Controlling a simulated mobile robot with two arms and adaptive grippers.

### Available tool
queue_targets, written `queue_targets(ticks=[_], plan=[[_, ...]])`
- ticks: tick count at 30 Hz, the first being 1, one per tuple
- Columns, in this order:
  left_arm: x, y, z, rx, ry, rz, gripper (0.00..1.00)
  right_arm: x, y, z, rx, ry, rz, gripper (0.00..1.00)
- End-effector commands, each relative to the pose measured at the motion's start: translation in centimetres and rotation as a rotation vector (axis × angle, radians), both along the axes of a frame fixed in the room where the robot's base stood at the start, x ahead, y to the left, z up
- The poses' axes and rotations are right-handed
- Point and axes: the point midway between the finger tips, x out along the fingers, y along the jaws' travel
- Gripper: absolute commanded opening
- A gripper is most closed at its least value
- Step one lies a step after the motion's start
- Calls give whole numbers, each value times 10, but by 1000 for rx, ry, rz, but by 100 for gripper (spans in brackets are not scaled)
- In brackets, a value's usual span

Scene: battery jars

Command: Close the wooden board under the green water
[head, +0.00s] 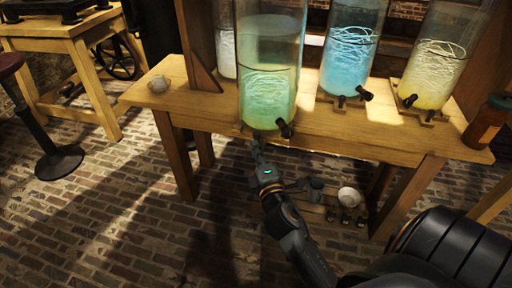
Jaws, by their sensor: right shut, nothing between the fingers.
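The jar of green water (268,80) stands at the front edge of the wooden table (205,103), with a dark tap (285,128) low on its front. A wooden board under this jar cannot be told apart clearly from the table edge; the jar's base and my gripper cover that spot. My right gripper (257,148) is shut and empty, just below the jar's base at the table's front edge. Whether it touches the wood cannot be told. My left gripper is not in view.
Jars of blue water (349,55) and yellow water (432,65) stand to the right, each with a tap. A brown bottle (486,122) stands at the right end.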

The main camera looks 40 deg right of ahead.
Motion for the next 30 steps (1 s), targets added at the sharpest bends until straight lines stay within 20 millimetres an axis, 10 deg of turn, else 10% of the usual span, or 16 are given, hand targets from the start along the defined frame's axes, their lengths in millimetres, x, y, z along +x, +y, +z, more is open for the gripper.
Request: queue_targets(ticks=[17, 30], plan=[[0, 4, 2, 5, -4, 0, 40, 2, -3, 1, -1, 0, 0, 0], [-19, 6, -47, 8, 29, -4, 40, 57, -67, 5, -4, -3, -3, 0]])
